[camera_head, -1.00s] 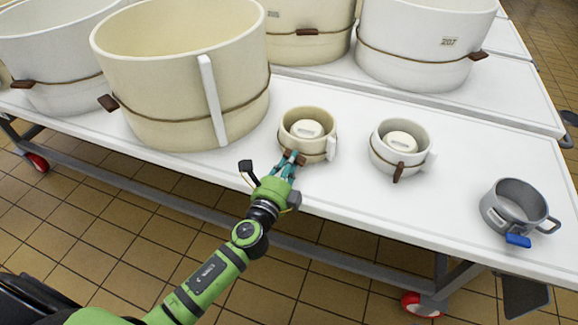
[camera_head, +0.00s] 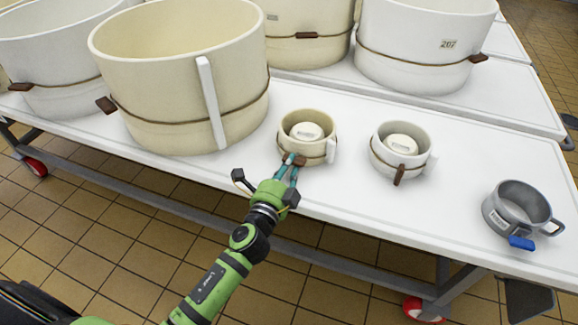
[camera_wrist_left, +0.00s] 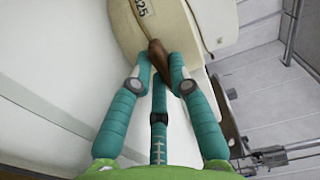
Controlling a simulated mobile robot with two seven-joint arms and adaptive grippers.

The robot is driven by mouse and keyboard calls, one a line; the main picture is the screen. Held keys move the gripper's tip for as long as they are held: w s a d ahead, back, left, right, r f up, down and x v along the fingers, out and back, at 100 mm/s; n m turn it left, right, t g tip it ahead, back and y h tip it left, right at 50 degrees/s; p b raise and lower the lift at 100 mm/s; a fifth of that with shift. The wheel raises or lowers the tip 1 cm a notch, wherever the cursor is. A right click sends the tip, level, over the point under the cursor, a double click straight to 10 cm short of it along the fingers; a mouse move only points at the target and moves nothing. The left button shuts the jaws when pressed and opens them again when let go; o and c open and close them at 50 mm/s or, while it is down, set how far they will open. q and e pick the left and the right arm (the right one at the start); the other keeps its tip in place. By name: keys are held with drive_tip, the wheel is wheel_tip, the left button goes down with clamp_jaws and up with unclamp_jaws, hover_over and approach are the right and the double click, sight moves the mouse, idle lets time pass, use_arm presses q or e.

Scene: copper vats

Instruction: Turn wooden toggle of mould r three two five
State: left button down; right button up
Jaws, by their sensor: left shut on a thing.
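The small cream mould (camera_head: 310,146) stands on the white table in the head view, with a pale round piece inside and a brown band. Its label in the left wrist view (camera_wrist_left: 143,8) partly shows, ending in "25". Its brown wooden toggle (camera_wrist_left: 158,56) is on its near side. My left gripper (camera_wrist_left: 160,68) is shut on the toggle, with a teal finger on each side and a third finger below. In the head view, my left gripper (camera_head: 293,163) reaches the toggle from the table's front edge. My right gripper is not in view.
A small white mould (camera_head: 413,168) with a brown toggle stands to the right. A grey pot with a blue handle (camera_head: 500,212) is farther right. A large cream vat (camera_head: 160,95) stands close on the left. Bare tabletop lies between the small vessels.

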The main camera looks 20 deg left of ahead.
use_arm(q)
drive_tip(key=c, duration=1.1)
unclamp_jaws()
drive_tip(key=shift+c, duration=0.2)
drive_tip(key=s, duration=1.2)
drive_tip(key=shift+a, duration=0.3)
